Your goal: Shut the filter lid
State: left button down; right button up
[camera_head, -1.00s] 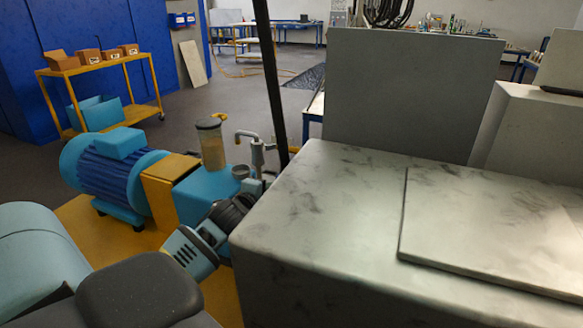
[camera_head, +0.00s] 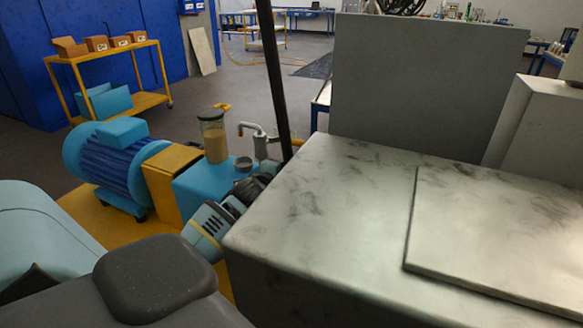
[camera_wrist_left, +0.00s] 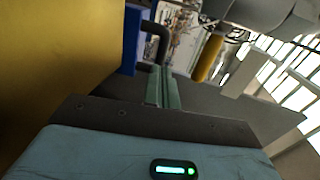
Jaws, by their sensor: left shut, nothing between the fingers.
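I cannot make out a filter lid for certain in either view. A clear cup with a dark cap (camera_head: 211,117) and tan contents stands upright on the blue pump unit in the head view; I cannot tell if it is the filter. My left wrist shows just below the pump, against the left edge of a large grey block, which hides the fingertips. In the left wrist view my left gripper (camera_wrist_left: 163,72) is shut and empty, its fingers close together. A dark bent pipe (camera_wrist_left: 157,35) shows beyond them. My right gripper is not in view.
The large grey block (camera_head: 340,200) with a flat plate (camera_head: 495,245) on top fills the right front. A dark upright pole (camera_head: 272,70) stands at its back left corner. A blue motor (camera_head: 108,165) sits on a yellow base. A yellow cart (camera_head: 125,105) stands behind, with open floor beyond.

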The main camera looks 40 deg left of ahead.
pick_arm(q)
jog(key=x, duration=0.4)
jog(key=shift+w+a+b, duration=0.1)
jog(key=shift+w+b, duration=0.2)
jog(key=shift+w, duration=0.1)
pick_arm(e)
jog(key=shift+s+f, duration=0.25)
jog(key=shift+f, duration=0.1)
pick_arm(q)
jog(key=w, duration=0.1)
jog(key=w+a, duration=0.1)
jog(key=w+r+b, duration=0.1)
jog(key=shift+w+a, duration=0.15)
jog(key=shift+w, duration=0.25)
jog(key=shift+w+r, duration=0.1)
jog(key=shift+w, duration=0.1)
jog(key=shift+w+a+r, duration=0.1)
jog(key=shift+w+r, duration=0.05)
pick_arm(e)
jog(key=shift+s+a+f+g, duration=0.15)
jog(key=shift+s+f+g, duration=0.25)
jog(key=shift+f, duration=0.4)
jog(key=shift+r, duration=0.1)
